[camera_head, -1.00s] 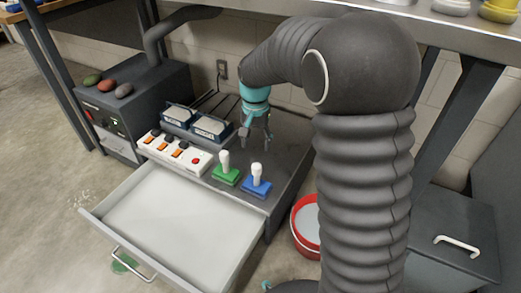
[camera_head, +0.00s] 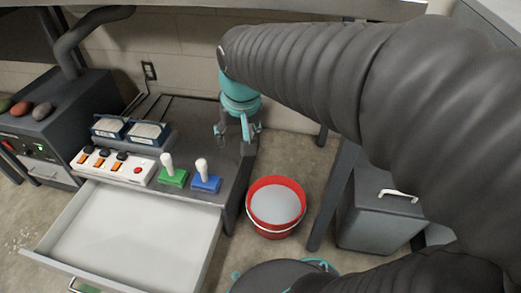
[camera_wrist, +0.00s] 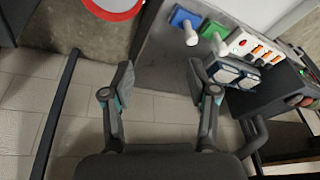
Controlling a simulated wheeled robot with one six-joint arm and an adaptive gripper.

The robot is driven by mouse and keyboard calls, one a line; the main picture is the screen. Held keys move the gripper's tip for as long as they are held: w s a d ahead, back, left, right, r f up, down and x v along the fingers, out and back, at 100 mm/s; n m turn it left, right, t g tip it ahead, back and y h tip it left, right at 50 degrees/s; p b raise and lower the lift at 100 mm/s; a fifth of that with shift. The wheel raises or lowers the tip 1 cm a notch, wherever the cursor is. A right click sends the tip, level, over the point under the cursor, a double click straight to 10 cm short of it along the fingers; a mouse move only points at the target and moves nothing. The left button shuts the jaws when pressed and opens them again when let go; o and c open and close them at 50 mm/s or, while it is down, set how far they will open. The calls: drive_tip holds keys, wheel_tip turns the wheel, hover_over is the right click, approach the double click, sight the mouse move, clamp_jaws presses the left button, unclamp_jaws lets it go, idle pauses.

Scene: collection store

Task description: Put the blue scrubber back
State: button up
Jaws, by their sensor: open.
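The blue scrubber (camera_head: 206,181), a blue block with an upright white handle, stands on the dark cabinet top (camera_head: 203,125), just right of a green scrubber (camera_head: 173,177). The blue scrubber also shows at the top of the wrist view (camera_wrist: 183,17), beside the green one (camera_wrist: 212,29). My gripper (camera_head: 238,133) is open and empty. It hangs over the back right part of the cabinet top, behind and to the right of the blue scrubber, apart from it. In the wrist view its two fingers (camera_wrist: 160,82) are spread with nothing between them.
An empty drawer (camera_head: 125,240) is pulled out at the front. A red bucket (camera_head: 268,228) with grey contents stands on the floor right of the cabinet. A white switch strip (camera_head: 113,167) and blue-framed trays (camera_head: 145,134) lie left of the scrubbers. A shelf edge (camera_head: 290,9) runs overhead.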

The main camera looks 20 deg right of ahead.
drive_tip(key=s+d+n+t, duration=0.1)
drive_tip(key=s+d+t, duration=0.1)
drive_tip(key=s, duration=0.9)
drive_tip(key=shift+d+f, duration=0.15)
drive_tip(key=shift+d, duration=0.35)
drive_tip(key=shift+s, duration=0.1)
